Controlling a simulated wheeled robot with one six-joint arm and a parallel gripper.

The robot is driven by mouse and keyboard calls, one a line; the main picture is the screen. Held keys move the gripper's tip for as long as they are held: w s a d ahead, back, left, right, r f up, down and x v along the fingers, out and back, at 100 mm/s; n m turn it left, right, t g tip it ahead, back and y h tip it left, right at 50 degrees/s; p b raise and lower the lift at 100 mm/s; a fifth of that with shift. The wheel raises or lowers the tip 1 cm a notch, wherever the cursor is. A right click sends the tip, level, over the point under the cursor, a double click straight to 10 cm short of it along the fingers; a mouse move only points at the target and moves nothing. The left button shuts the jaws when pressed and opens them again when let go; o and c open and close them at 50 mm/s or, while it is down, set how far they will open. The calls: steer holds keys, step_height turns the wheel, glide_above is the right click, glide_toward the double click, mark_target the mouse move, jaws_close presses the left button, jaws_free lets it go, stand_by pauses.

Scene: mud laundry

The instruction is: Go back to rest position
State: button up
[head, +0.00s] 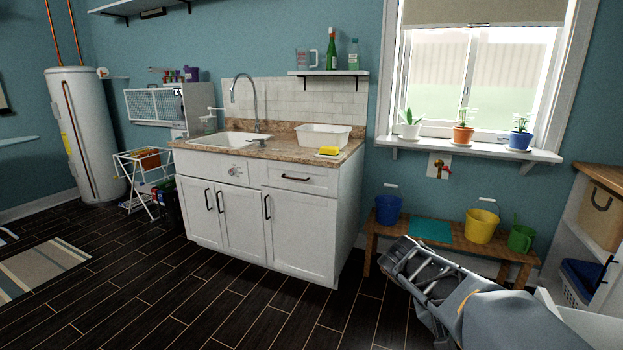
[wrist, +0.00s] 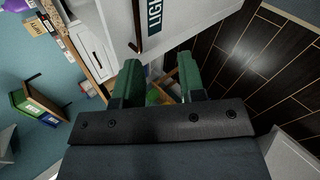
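My gripper (wrist: 160,78) shows in the wrist view with its two green fingers apart and a clear gap between them. Nothing is held in the gap; only background shows through it. In the head view my arm reaches in from the lower right, and its grey end (head: 412,264) is in front of the low wooden bench (head: 375,236). The fingertips are hard to make out there.
A white sink cabinet (head: 290,232) stands left of my arm, and a white shelf unit (head: 580,213) stands to the right. The bench holds a blue bucket (head: 388,210), a yellow bucket (head: 481,226) and a green watering can (head: 521,239). Dark floor (head: 150,285) is open at left.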

steer(key=s+a+r+n+t+y+p, duration=0.1)
steer(key=s+a+r+t+y+p, duration=0.1)
steer(key=a+r+p, duration=0.4)
steer(key=s+a+r+n+t+y+p, duration=0.1)
steer(key=a+r+t+y+p, duration=0.3)
steer(key=p, duration=0.8)
step_height(320, 180, up, 4)
steer(key=s+a+y, duration=0.1)
steer(key=a+y, duration=0.1)
steer(key=y, duration=0.1)
steer(key=shift+s+a+r+t, duration=0.25)
steer(key=shift+s+a+t, duration=0.1)
steer(key=shift+t, duration=0.05)
